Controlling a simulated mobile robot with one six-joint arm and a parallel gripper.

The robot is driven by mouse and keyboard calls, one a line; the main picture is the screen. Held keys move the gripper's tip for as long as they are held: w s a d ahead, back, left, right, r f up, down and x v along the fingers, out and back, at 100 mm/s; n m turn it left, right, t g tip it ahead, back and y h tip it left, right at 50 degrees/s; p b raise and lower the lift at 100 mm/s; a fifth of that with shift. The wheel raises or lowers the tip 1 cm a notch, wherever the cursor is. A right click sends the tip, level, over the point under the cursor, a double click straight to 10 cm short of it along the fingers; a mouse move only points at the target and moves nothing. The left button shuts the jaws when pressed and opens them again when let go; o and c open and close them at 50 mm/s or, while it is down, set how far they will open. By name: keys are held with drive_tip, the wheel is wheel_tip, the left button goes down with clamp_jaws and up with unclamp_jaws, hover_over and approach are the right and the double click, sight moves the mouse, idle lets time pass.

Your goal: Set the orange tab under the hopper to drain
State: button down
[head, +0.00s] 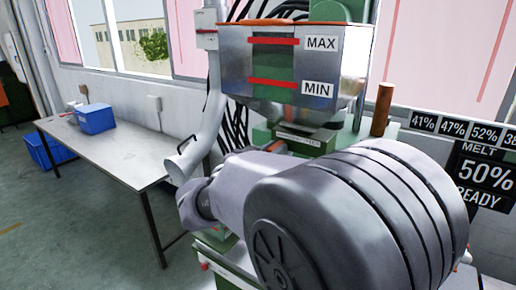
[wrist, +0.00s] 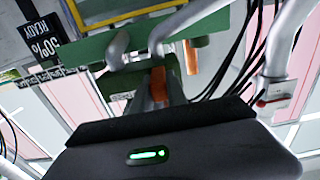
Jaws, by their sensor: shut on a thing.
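The hopper (head: 290,65) is a metal box with a green sight window and red MAX and MIN lines, in the upper middle of the head view. The orange tab (wrist: 158,82) shows between the fingers of my gripper (wrist: 160,98) in the wrist view, and the fingers are shut on it. In the head view my arm covers the gripper and most of the area below the hopper. Only a small orange bit shows there, just above the arm. I cannot tell the tab's setting.
A brown-orange cylinder (head: 382,108) stands right of the hopper. A display (head: 484,175) reads MELT 50% READY. A grey pipe (head: 205,135) hangs left of the hopper. A table (head: 105,150) with a blue bin (head: 96,119) stands at left. Black cables hang behind the hopper.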

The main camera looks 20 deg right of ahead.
drive_tip(key=c, duration=1.6)
unclamp_jaws()
drive_tip(key=shift+w+a, duration=0.1)
drive_tip(key=shift+o, duration=1.4)
drive_tip(key=shift+w+a, duration=0.1)
drive_tip(key=shift+w, duration=0.05)
drive_tip(key=p+v, duration=0.2)
drive_tip(key=v, duration=1.5)
drive_tip(key=shift+s, duration=0.3)
